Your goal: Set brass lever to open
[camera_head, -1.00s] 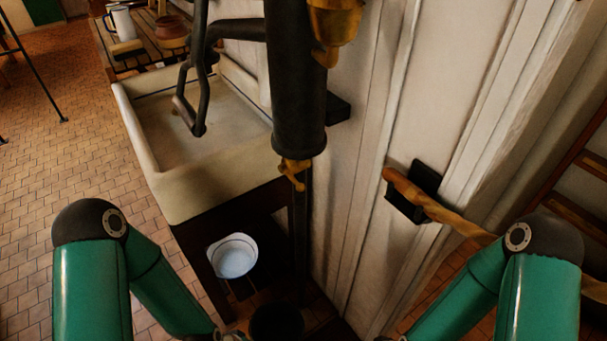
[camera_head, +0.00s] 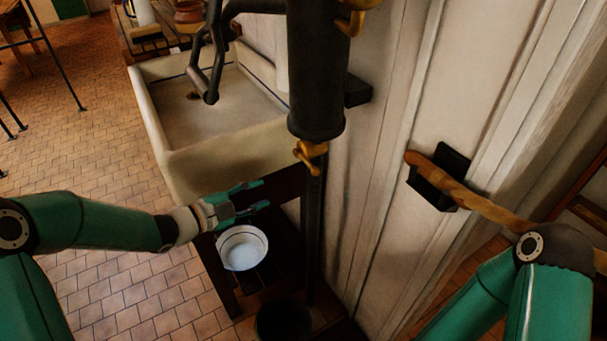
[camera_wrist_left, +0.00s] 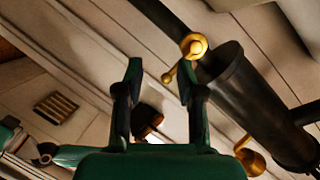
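A small brass lever (camera_head: 308,154) sits at the bottom end of a black vertical cylinder (camera_head: 316,85). In the left wrist view the brass fitting (camera_wrist_left: 193,46) shows a round end and a short arm with a ball tip, which appears between or just beyond the fingertips. My left gripper (camera_head: 264,194) is open and empty, left of the lever and lower in the head view, with a gap between them. Its two fingers (camera_wrist_left: 160,70) stand apart in the wrist view. My right gripper is out of view; only the right arm (camera_head: 535,270) shows.
A stone sink (camera_head: 185,163) stands behind and left of the cylinder. A white bowl (camera_head: 242,248) is below my left gripper, and a dark bucket (camera_head: 284,320) is on the floor. A second brass fitting (camera_wrist_left: 250,157) is higher on the cylinder.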

